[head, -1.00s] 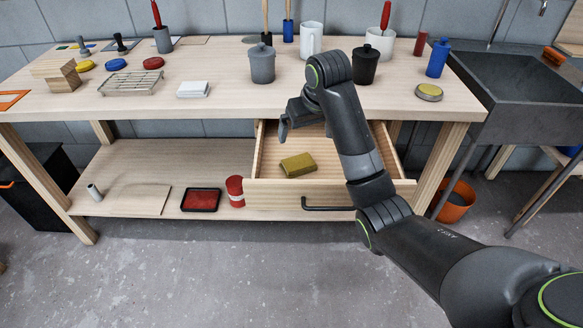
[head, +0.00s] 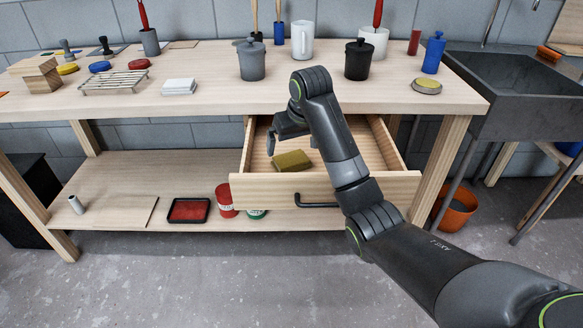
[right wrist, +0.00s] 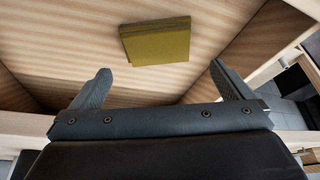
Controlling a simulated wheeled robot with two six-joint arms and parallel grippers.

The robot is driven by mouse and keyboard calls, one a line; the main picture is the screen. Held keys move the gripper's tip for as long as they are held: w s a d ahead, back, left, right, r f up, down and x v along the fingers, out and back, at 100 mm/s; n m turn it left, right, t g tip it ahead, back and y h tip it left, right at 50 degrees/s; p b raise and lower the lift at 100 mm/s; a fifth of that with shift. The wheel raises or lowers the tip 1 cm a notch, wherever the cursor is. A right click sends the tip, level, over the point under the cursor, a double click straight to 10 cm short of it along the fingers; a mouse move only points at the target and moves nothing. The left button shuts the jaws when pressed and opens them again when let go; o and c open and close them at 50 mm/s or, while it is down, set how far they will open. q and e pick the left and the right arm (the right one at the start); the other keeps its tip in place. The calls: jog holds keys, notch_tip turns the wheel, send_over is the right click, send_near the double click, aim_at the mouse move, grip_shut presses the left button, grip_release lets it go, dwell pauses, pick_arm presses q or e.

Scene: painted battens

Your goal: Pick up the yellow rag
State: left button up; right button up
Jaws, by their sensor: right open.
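The yellow rag (head: 291,160) is a folded, olive-yellow block. It lies on the floor of the open drawer (head: 333,188) under the workbench. In the right wrist view the rag (right wrist: 156,42) lies ahead of the fingers, apart from them, near the top of the picture. My right gripper (head: 288,140) is above the drawer, close to the rag. Its two fingers are spread with nothing between them, as the right wrist view shows (right wrist: 160,88). My left gripper is not in view.
The workbench top (head: 210,98) is above the drawer, with a grey canister (head: 251,62) and a black canister (head: 358,62) near its front. The drawer's walls surround the rag. A lower shelf (head: 150,170) holds a red can (head: 226,200) left of the drawer.

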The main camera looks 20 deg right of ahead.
aim_at(292, 158)
jog(key=x, duration=0.6)
jog(key=shift+d+f+b, duration=0.2)
jog(key=shift+f+b, duration=0.1)
jog(key=shift+b, duration=0.1)
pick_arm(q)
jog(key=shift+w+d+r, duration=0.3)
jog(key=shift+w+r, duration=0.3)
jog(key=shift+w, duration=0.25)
pick_arm(e)
jog(key=shift+s, duration=0.1)
jog(key=c, duration=0.9)
